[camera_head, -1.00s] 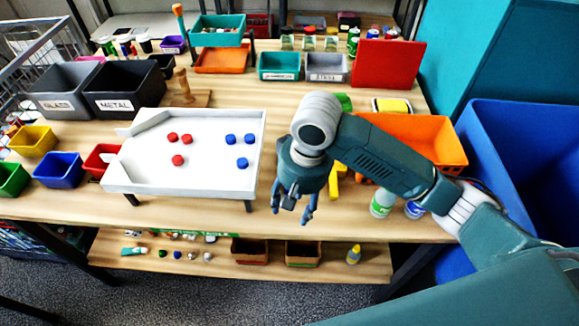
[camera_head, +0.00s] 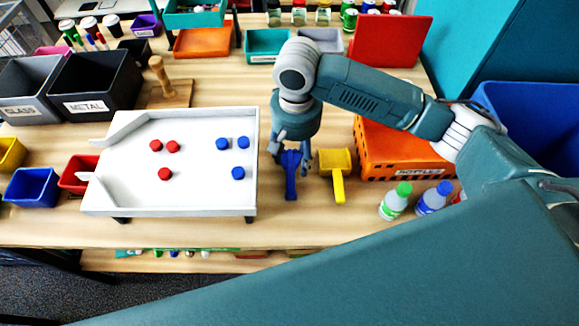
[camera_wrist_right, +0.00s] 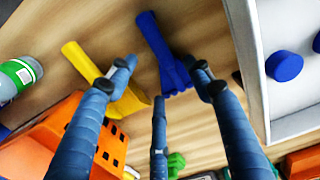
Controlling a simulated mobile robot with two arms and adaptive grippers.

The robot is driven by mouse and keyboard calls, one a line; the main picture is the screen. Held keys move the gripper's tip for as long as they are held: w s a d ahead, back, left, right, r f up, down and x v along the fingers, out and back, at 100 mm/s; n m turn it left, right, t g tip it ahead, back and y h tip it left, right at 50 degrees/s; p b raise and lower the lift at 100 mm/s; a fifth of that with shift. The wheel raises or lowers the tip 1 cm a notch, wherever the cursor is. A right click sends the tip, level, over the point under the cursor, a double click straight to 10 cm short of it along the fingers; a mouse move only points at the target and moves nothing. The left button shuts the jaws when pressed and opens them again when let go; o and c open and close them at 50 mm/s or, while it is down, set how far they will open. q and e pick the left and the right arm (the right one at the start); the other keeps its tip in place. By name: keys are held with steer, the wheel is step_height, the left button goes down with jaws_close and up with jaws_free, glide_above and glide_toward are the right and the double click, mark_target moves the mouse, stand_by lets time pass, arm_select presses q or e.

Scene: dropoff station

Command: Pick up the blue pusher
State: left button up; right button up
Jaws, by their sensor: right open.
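The blue pusher (camera_head: 291,177) lies on the wooden table just right of the white tray (camera_head: 107,194), partly hidden under my right gripper (camera_head: 292,143). In the right wrist view, the blue pusher (camera_wrist_right: 160,48) lies beyond the spread fingertips of my right gripper (camera_wrist_right: 162,72), its wide end near the gap between them. The gripper is open and empty; I cannot tell whether a finger touches the pusher. My left gripper is not in view.
A yellow pusher (camera_head: 338,187) lies close to the right of the blue one. The white tray holds red and blue pucks (camera_head: 238,173). Bare table lies in front of the pushers.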

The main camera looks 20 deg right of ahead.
mark_target(293, 168)
steer(key=shift+f, duration=0.65)
steer(key=f, duration=0.2)
steer(key=f+p, duration=0.1)
steer(key=f, duration=0.1)
steer(key=shift+a+f+p, duration=0.2)
steer(key=shift+f+p, duration=0.1)
steer(key=shift+f, duration=0.2)
steer(key=shift+w+f, duration=0.1)
steer(key=shift+c, duration=0.7)
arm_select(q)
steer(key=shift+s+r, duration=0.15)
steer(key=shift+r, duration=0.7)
arm_select(e)
jaws_close()
